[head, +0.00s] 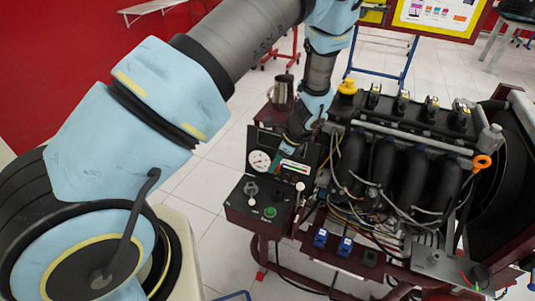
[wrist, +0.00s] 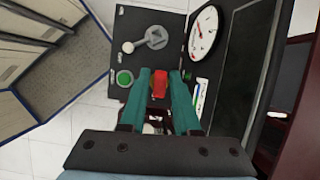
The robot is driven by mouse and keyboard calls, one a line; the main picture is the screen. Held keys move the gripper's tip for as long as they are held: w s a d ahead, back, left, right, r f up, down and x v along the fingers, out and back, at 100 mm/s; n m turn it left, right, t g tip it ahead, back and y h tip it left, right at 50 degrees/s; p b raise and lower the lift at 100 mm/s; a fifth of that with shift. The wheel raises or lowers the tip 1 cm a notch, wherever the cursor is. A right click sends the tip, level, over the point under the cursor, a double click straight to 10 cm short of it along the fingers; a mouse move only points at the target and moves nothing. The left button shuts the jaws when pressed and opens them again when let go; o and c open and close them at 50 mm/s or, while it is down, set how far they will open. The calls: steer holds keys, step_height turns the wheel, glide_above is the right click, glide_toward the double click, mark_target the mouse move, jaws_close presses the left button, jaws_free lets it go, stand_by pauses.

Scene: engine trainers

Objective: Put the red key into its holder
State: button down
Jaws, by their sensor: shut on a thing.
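My gripper (wrist: 158,78) has teal fingers, and it is shut on the red key (wrist: 160,87) in the wrist view. Only part of the key shows between the fingers. The fingertips are over the dark control panel, beside the green button (wrist: 124,78). A grey round fitting with a pointed shape (wrist: 155,38) lies beyond the fingertips and may be the holder; I cannot tell for sure. It also shows on the control box in the head view (head: 250,188).
A white knob (wrist: 128,47) and a round gauge (wrist: 204,33) flank the grey fitting. The engine (head: 390,160) with hoses and wires stands right of the control box (head: 245,212). A metal jug (head: 283,91) stands behind. White tiled floor lies left of the box.

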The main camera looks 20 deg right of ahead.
steer(key=shift+s+d+r, duration=0.1)
steer(key=shift+s+d, duration=0.1)
steer(key=shift+s, duration=0.1)
steer(key=shift+s+d+f+m, duration=0.15)
steer(key=shift+s+f+m, duration=0.1)
steer(key=shift+f+m, duration=0.1)
steer(key=shift+f+b, duration=1.4)
steer(key=shift+f, duration=1)
steer(key=shift+f+b, duration=0.65)
steer(key=shift+f, duration=0.15)
steer(key=shift+f+b, duration=0.5)
steer(key=shift+f, duration=0.25)
steer(key=shift+f+b, duration=0.3)
steer(key=shift+f, duration=0.15)
steer(key=shift+f, duration=0.3)
